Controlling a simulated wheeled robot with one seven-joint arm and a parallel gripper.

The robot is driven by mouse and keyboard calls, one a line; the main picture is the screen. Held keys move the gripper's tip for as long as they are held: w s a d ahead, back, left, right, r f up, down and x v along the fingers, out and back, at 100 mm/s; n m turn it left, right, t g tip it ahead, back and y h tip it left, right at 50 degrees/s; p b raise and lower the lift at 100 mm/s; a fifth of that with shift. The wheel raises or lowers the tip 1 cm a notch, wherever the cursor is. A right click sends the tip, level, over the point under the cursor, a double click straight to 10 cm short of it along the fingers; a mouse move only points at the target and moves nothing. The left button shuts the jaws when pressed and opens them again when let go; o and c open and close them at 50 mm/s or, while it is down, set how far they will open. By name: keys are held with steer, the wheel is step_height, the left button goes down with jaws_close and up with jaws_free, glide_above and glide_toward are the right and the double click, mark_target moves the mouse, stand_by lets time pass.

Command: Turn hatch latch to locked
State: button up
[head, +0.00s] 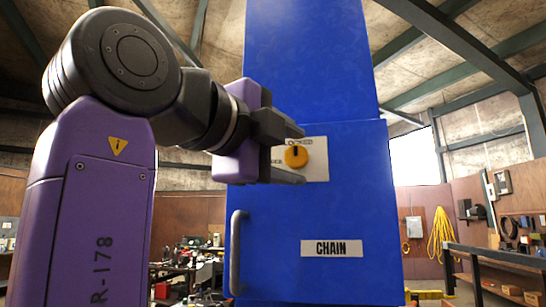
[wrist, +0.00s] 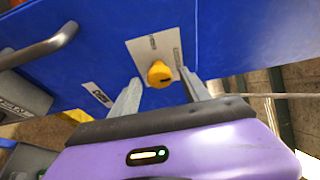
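The hatch latch is a round yellow-orange knob (head: 296,156) on a white label plate (head: 319,172), on the blue cabinet (head: 350,205). A dark mark on the knob points up in the head view, towards lettering too small to read surely. More lettering at the left is partly hidden by my gripper. My gripper (head: 303,155) is open, one finger above and one below the knob in the head view. In the wrist view the knob (wrist: 159,72) shows between the two spread fingertips (wrist: 160,77). I see no finger touching it; the exact depth is unclear.
A grey vertical handle (head: 236,252) stands out from the door's left side, below my gripper; it also shows in the wrist view (wrist: 42,48). A "CHAIN" label (head: 331,248) is below the latch. A cluttered workbench (head: 185,265) is behind at left; shelving (head: 500,270) is at right.

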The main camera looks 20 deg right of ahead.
steer(key=b+v, duration=0.2)
steer(key=v, duration=0.6)
steer(key=shift+w, duration=0.1)
stand_by(0.5)
